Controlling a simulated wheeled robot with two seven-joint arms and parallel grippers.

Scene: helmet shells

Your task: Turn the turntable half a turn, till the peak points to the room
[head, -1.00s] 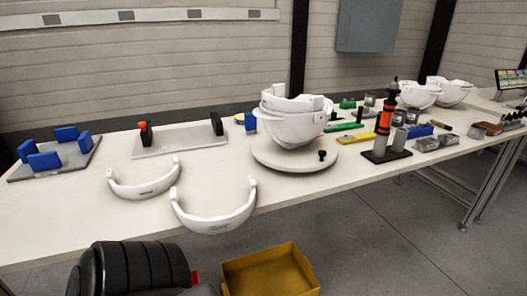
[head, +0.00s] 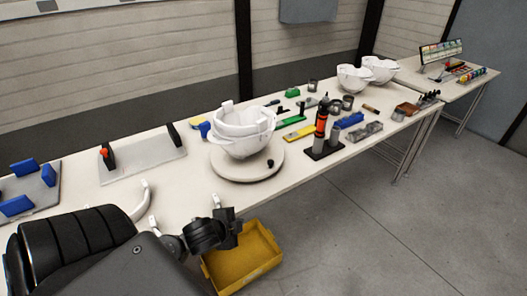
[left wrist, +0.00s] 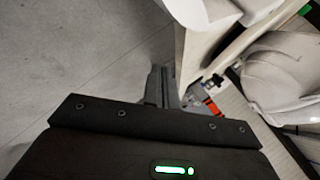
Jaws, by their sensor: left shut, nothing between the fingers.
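The turntable (head: 222,171) is a round off-white disc near the table's front edge, with a short black knob (head: 270,163) at its front right rim. A white helmet shell (head: 243,147) stands on it; I cannot make out clearly which way its peak points. A white shell (left wrist: 283,78) also shows at the right of the left wrist view. My left gripper (head: 232,228) is in front of the table's front edge, left of and nearer than the knob, apart from the turntable. Its fingers (left wrist: 160,78) are shut and empty. My right gripper is out of view.
A yellow bin (head: 245,262) stands below the table edge beneath my left gripper. Right of the turntable stands a black holder (head: 325,152) with an orange-and-black tool. White curved bands (head: 143,200) lie at the front left, partly hidden by my arm. Floor at right is clear.

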